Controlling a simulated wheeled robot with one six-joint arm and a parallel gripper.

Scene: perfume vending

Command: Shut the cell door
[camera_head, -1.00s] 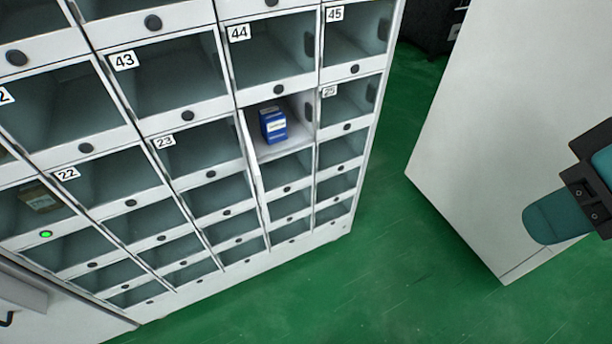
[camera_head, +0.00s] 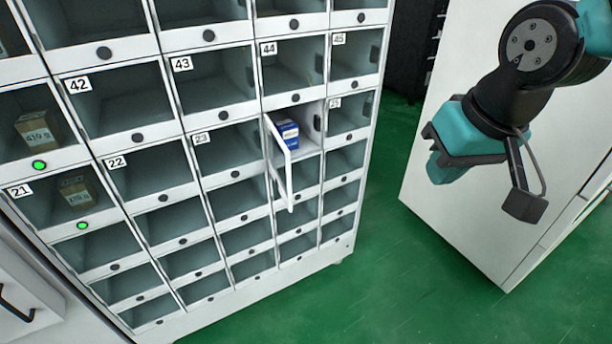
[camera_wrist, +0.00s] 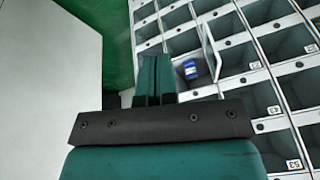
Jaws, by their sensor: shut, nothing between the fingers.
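The open cell (camera_head: 307,140) lies below cell 44, between 23 and 25. It holds a small blue and white box (camera_head: 287,133), which also shows in the wrist view (camera_wrist: 190,69). The cell's narrow door (camera_head: 285,172) stands swung outward from the cell's left side in the head view. In the wrist view the door (camera_wrist: 209,50) shows to the right of the box. My gripper (camera_head: 441,174) is to the right of the door, apart from it, pointing down in the head view. Its teal fingers (camera_wrist: 154,76) are together and empty in the wrist view.
The locker wall (camera_head: 345,195) has several closed clear-fronted cells, two with green lights and brown boxes (camera_head: 76,193). A white cabinet (camera_head: 470,215) stands at right behind my arm. Green floor (camera_head: 375,245) is free between them.

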